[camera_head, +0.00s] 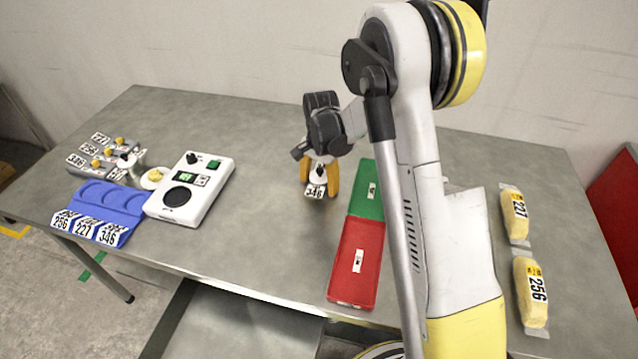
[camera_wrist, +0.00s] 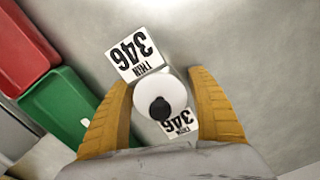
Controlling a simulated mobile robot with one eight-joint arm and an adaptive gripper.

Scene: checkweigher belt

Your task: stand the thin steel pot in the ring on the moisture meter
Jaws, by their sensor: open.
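The thin steel pot (camera_wrist: 174,92) has a pale round top with a black knob and tags reading "346", one also reading "THIN". In the head view the pot (camera_head: 318,178) stands on the table left of the green tray. My gripper (camera_head: 319,172) is over it, open. In the wrist view the yellow fingers of my gripper (camera_wrist: 160,82) are on either side of the pot, with gaps visible; its lower body is hidden. The moisture meter (camera_head: 214,190) is a white box at the left with a lit green display. A black ring (camera_head: 177,197) sits on its top, with nothing in it.
A blue rack (camera_head: 128,214) with round recesses and number tags lies beside the meter. Small tagged items and a dish (camera_head: 154,178) stand behind. A green tray (camera_head: 367,190) and red tray (camera_head: 345,280) are right of the pot. Yellow packs (camera_head: 531,288) lie far right. Table between meter and pot is clear.

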